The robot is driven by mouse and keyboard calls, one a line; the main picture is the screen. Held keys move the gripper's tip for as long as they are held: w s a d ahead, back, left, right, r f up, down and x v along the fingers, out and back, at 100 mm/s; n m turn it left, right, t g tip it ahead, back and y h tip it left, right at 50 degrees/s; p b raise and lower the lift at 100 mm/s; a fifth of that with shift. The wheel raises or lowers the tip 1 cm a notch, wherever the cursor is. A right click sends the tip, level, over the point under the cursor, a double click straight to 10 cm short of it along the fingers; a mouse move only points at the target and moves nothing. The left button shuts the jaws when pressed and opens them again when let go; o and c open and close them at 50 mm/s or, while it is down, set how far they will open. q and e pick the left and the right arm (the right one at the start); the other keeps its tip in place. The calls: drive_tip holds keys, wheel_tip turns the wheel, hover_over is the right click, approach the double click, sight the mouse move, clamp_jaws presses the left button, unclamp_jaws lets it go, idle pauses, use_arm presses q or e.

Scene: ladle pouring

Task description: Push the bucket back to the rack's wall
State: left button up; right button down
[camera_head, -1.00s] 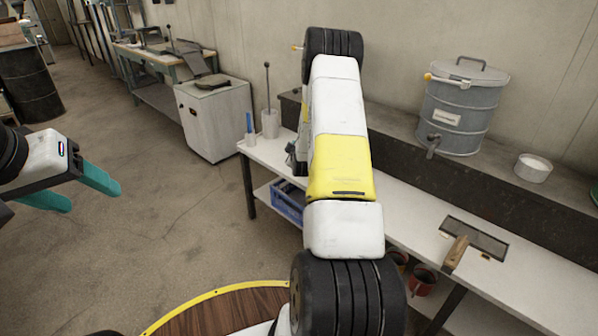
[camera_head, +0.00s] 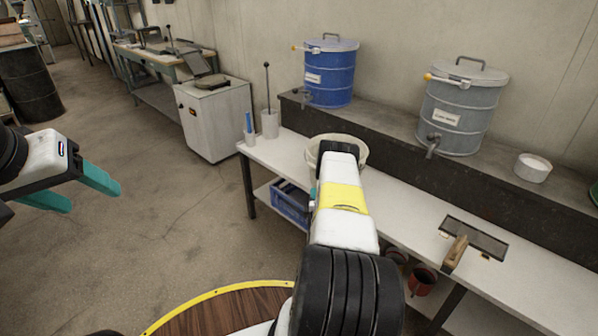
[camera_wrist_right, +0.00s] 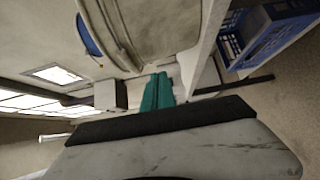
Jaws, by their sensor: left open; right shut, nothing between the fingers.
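A cream bucket (camera_head: 348,147) stands on the white table, against or close to the dark raised back of the rack (camera_head: 385,140); any gap there is hidden. My right arm covers most of its front. In the right wrist view the bucket's side (camera_wrist_right: 150,35) fills the top, with a blue patch showing past its rim. My right gripper (camera_wrist_right: 158,90) is shut and empty, its teal fingers right beside the bucket wall; contact cannot be told. My left gripper (camera_head: 94,198) is open and empty, far left over the floor.
A blue drum (camera_head: 330,75) and a grey drum (camera_head: 463,110) with taps stand on the ledge. A trowel (camera_head: 456,252) lies on the table at right. A blue crate (camera_head: 290,203) sits on the shelf below, also in the wrist view (camera_wrist_right: 265,35). Cups stand at the table's left end.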

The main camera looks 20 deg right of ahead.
drive_tip(key=w+d, duration=0.5)
drive_tip(key=shift+w+d, duration=0.2)
drive_tip(key=shift+w, duration=0.15)
